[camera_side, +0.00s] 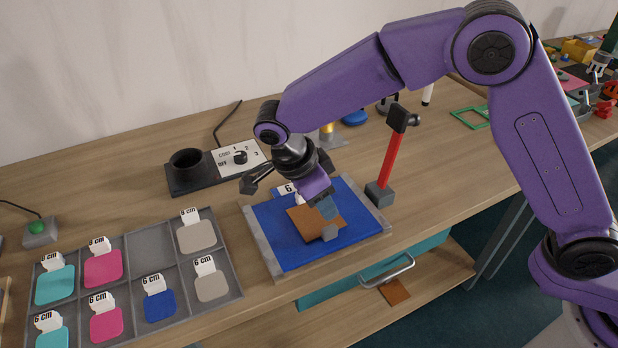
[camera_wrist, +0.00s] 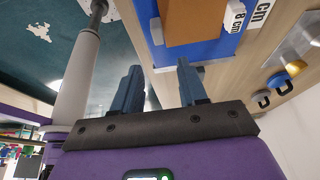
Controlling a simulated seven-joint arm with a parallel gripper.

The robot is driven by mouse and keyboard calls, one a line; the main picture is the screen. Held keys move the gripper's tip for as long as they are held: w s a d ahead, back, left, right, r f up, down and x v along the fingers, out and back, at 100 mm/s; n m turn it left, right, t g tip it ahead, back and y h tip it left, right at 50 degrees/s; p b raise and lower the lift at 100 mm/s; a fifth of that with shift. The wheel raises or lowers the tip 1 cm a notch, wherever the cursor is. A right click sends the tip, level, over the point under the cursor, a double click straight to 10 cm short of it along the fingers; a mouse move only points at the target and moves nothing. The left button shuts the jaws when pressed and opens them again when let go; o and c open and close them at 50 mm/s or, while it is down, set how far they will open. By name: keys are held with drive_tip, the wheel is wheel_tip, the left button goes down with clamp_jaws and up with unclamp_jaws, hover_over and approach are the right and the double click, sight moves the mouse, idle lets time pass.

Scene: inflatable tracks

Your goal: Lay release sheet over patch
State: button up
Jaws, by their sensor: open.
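A brown square sheet (camera_side: 300,219) lies on the blue surface (camera_side: 272,241) of a grey-edged tray on the bench. It also shows in the wrist view (camera_wrist: 195,20), with blue around it. No patch shows under it; whatever lies beneath is hidden. A small grey block (camera_side: 330,233) sits at the sheet's front edge, by my fingers. My gripper (camera_side: 324,207) is over the sheet, pointing down; in the wrist view its two blue fingers (camera_wrist: 160,75) stand apart with nothing between them. I cannot tell whether the fingertips touch the sheet.
A red-handled tool (camera_side: 391,155) stands upright in a grey block right of the tray. A compartment tray (camera_side: 150,246) with labelled coloured patches lies to the left. A dial box (camera_side: 240,158) and black cup (camera_side: 187,165) stand behind. Another brown piece (camera_side: 396,291) lies on the lower shelf.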

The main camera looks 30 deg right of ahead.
drive_tip(key=v, duration=0.7)
drive_tip(key=shift+r, duration=0.15)
drive_tip(key=s+d+n+y, duration=0.4)
drive_tip(key=s+d+n, duration=2.1)
drive_tip(key=n, duration=0.5)
drive_tip(key=d, duration=0.2)
drive_tip(key=shift+d+n+y, duration=0.3)
drive_tip(key=shift+d+y, duration=0.05)
drive_tip(key=shift+y, duration=0.05)
